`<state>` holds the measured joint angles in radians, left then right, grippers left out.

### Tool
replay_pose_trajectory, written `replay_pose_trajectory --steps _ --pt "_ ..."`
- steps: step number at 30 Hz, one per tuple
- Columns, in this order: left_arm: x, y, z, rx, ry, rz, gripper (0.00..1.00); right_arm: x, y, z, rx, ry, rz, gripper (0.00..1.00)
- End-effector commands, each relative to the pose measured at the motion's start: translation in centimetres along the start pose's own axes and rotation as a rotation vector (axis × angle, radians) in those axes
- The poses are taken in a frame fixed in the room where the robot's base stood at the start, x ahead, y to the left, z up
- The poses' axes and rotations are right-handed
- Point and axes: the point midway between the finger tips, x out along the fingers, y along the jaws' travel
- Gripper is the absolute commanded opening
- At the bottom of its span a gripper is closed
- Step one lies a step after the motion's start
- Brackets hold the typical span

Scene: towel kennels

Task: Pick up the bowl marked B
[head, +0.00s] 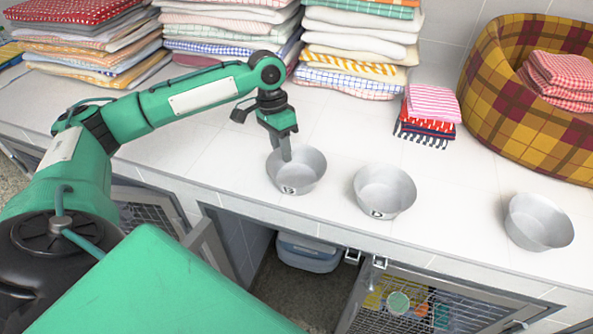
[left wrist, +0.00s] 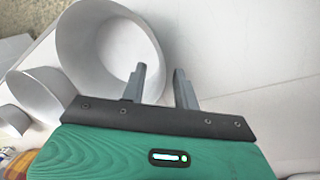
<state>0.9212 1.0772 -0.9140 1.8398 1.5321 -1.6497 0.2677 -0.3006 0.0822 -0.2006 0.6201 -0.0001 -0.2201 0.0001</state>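Three grey metal bowls stand on the white counter. The left bowl (head: 309,172) has a small front mark that looks like B; its wall also shows in the left wrist view (left wrist: 88,45). The middle bowl (head: 384,187) has a mark that looks like D. The right bowl (head: 540,225) shows no readable mark. My left gripper (head: 284,152) points down at the left bowl's rim. In the left wrist view its fingers (left wrist: 161,72) are apart, one over the bowl's inside and one outside the wall. Contact cannot be told. My right gripper is not in view.
Stacks of folded towels (head: 355,45) line the back of the counter (head: 225,150). A small pile of red and pink cloths (head: 432,103) and a plaid pet bed (head: 490,85) stand at the right back. Wire-mesh kennel doors (head: 420,300) hang open below the counter's front edge.

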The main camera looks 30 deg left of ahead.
Motion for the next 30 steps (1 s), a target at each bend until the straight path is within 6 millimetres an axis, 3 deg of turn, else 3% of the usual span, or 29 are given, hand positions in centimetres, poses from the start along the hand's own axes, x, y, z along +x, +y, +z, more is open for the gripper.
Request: replay_pose_trajectory --steps 5,9,10,23,30 --pt "0.0 0.0 0.0 0.0 0.0 0.0 0.29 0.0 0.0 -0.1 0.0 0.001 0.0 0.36" --pt "0.0 0.0 0.0 0.0 0.0 0.0 0.01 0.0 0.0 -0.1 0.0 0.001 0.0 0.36" --pt "0.0 0.0 0.0 0.0 0.0 0.0 0.0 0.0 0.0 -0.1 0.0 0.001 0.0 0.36" --pt "-0.4 0.1 0.0 0.0 0.0 -0.001 0.0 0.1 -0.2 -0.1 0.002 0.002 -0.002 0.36" --pt "-3.3 0.8 -0.1 0.001 0.004 -0.002 0.0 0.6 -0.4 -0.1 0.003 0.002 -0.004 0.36"
